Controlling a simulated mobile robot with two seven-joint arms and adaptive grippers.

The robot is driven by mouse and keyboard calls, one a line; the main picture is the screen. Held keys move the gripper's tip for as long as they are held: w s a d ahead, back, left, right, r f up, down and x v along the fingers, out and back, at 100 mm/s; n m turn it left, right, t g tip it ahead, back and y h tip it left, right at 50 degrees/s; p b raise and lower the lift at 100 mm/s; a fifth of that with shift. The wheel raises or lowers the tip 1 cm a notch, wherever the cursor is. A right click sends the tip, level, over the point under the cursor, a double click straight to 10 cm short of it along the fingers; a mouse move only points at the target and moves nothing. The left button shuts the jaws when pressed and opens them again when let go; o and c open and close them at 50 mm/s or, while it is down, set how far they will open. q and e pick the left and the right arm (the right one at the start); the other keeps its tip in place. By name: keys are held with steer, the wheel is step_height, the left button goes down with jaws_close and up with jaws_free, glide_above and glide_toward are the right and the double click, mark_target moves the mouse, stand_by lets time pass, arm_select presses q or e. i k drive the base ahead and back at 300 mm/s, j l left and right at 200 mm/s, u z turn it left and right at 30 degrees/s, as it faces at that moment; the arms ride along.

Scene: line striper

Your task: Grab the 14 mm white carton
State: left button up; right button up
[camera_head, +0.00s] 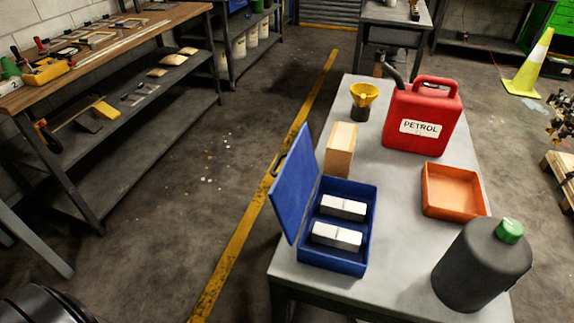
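White cartons lie inside an open blue metal box (325,262) near the front of the grey table. One white block (343,207) lies in the rear part of the box. Another white block (336,236) lies in the front part, apart from the first. Each block has a thin line across its middle, and I cannot tell whether each is one carton or two side by side. No size marking is readable, so I cannot tell which is the 14 mm one. The blue lid (295,185) stands open on the left. Neither of my grippers shows.
A wooden block (341,150), yellow funnel (364,94) and red petrol can (425,115) stand behind the box. An orange tray (453,192) and dark green-capped bottle (480,268) are to its right. Bare tabletop (398,215) lies between box and tray. A workbench (110,50) stands left.

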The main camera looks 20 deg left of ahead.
mark_target(335, 206)
steer(key=j+z, duration=0.2)
steer(key=j, duration=0.25)
steer(key=j+z, duration=0.2)
steer(key=j, duration=0.3)
steer(key=k+j+z, duration=0.2)
steer(key=j, duration=0.2)
steer(key=j+z, duration=0.2)
steer(key=j, duration=0.25)
steer(key=k, duration=0.05)
